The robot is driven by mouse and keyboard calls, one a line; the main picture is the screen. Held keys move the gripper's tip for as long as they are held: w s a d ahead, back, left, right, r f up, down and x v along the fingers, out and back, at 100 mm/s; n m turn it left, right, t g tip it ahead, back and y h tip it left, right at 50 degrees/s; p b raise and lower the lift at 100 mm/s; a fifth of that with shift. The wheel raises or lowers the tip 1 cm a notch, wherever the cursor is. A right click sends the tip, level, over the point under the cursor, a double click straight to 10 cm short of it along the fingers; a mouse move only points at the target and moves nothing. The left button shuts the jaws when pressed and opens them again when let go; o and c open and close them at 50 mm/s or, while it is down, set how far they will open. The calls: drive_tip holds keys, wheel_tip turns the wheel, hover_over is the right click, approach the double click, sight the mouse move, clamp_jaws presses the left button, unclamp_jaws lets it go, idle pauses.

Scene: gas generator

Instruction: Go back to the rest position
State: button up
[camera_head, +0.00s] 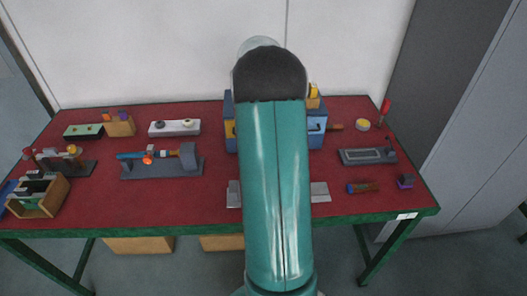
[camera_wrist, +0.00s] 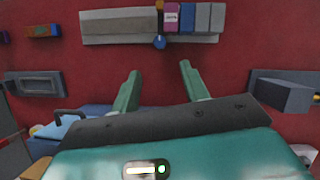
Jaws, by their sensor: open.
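My gripper (camera_wrist: 159,70) shows in the wrist view with its two green fingers apart and nothing between them. It is above the red table top, apart from the things lying there. In the head view my raised teal arm covers the middle of the table, and the gripper is hidden. A grey plate (camera_wrist: 112,25) with several coloured blocks (camera_wrist: 188,17) lies beyond the fingertips in the wrist view. Both ends of the plate show beside my arm in the head view (camera_head: 320,192).
The red table (camera_head: 105,205) carries a blue box (camera_head: 316,132) behind my arm, a grey fixture (camera_head: 160,168), a wooden crate (camera_head: 40,203), a grey tray (camera_head: 367,156) and a red-handled tool (camera_head: 384,108). A white wall (camera_head: 150,50) stands behind. Bare table shows at the front left.

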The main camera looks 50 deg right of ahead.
drive_tip(key=shift+v, duration=1.2)
